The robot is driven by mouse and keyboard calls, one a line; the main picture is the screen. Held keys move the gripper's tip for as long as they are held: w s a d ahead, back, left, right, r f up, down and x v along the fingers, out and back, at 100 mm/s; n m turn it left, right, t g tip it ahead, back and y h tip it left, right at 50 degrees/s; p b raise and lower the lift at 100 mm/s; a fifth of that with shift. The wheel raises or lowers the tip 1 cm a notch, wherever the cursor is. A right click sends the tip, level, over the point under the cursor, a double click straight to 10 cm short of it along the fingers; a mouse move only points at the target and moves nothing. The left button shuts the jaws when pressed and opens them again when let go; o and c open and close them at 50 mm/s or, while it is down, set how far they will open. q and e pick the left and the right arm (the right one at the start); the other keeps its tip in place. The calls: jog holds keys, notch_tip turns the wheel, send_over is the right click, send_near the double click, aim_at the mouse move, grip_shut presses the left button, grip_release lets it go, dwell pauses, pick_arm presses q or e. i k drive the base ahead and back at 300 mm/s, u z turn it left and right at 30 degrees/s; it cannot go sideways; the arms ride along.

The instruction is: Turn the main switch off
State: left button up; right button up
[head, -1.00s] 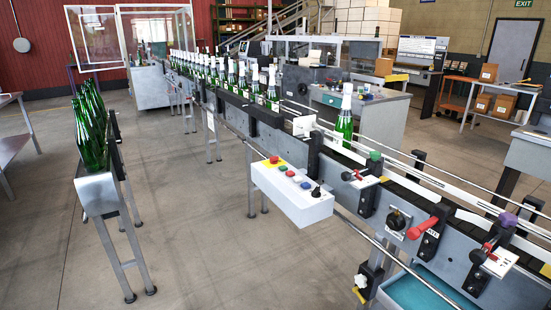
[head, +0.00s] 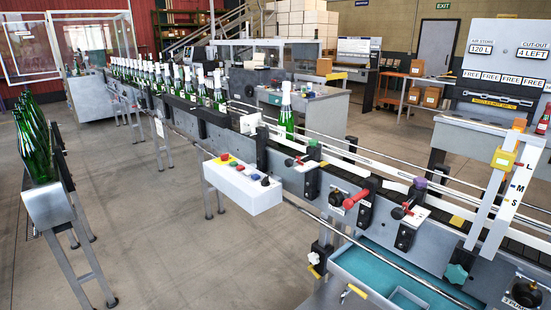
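No label that I can read marks a main switch. A white control box (head: 243,192) hangs on the near side of the conveyor in the head view, with coloured buttons and a black knob (head: 265,182) at its right end. Another black rotary knob (head: 338,198) is on the conveyor's side, left of a red handle (head: 356,198). A further black round knob (head: 525,294) sits on a dark plate at the bottom right. The knobs' settings are too small to tell. Neither of my grippers is in view.
Green bottles (head: 286,112) stand along the conveyor (head: 385,225). A teal tray (head: 385,275) is below the conveyor at the front. The floor between rack and conveyor is clear.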

aim_at(224, 157)
jog(key=u, duration=0.85)
jog(key=i, duration=0.85)
jog(key=u, duration=0.65)
jog(key=i, duration=1.1)
jog(key=z, duration=0.5)
jog(key=i, duration=0.85)
jog(key=z, duration=0.75)
